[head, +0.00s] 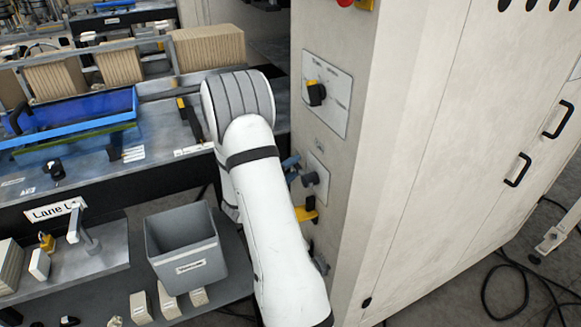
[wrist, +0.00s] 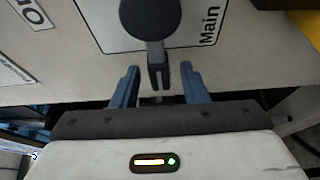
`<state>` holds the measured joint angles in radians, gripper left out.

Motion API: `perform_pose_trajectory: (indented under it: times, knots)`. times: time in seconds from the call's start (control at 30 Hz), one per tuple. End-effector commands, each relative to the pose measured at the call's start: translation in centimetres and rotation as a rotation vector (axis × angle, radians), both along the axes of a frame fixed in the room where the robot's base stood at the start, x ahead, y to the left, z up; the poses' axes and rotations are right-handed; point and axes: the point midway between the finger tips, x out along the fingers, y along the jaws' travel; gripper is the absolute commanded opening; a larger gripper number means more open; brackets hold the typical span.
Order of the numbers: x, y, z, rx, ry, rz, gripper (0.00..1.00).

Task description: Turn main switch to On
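The main switch (wrist: 150,22) is a dark grey round knob with a bar handle, mounted on a white plate marked "Main" (wrist: 209,22). In the wrist view its handle points down toward my gripper (wrist: 158,69). An "On" label (wrist: 36,12) is at the upper left of that view, partly cut off. My gripper is open, its two blue fingers on either side of the handle's end, with a gap visible on both sides. In the head view the switch (head: 311,179) sits on the cabinet's side, just right of my gripper (head: 293,168), which my arm partly hides.
A larger plate with a black and yellow rotary switch (head: 316,93) is above on the cabinet (head: 400,130). A yellow part (head: 306,211) sticks out below the main switch. A grey bin (head: 186,245) and a bench with a blue tray (head: 75,118) stand to the left.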

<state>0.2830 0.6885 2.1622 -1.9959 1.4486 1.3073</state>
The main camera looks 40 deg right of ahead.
Motion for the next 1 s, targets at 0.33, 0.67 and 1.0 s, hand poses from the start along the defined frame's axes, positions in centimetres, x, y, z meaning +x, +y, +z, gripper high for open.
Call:
perform_pose_trajectory:
  times: [0.33,0.67,1.0]
  knots:
    - [0.11,-0.73,-0.03,0.001,0.0,0.0,0.4]
    - [0.08,-0.74,-0.02,0.001,0.001,-0.001,0.15]
    - [0.05,-0.75,-0.03,0.001,0.001,-0.001,0.0]
